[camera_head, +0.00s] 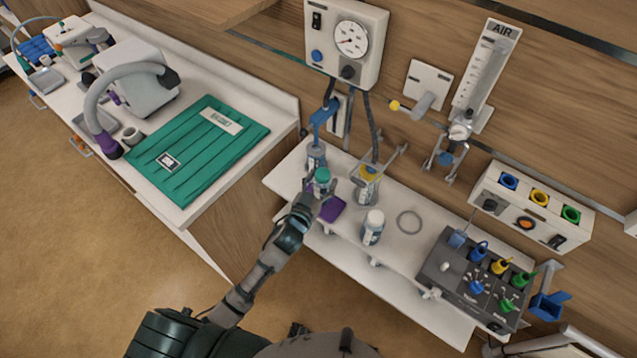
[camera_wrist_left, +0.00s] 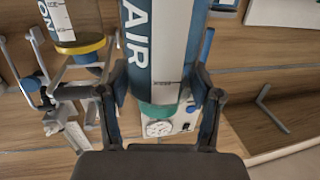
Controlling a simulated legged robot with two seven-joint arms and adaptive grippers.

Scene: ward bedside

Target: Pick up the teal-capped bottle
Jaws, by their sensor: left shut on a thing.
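The teal-capped bottle (camera_head: 322,176) is at the left part of the white shelf, with mainly its teal cap showing in the head view. My right gripper is not in view.
A yellow-ringed clear container (camera_head: 367,188) and a white-capped bottle (camera_head: 373,227) stand right of the gripper. A purple pad (camera_head: 332,208) lies close by. A ring (camera_head: 409,222) and a dark connector box (camera_head: 474,277) are farther right. A gauge panel (camera_head: 346,43) hangs above.

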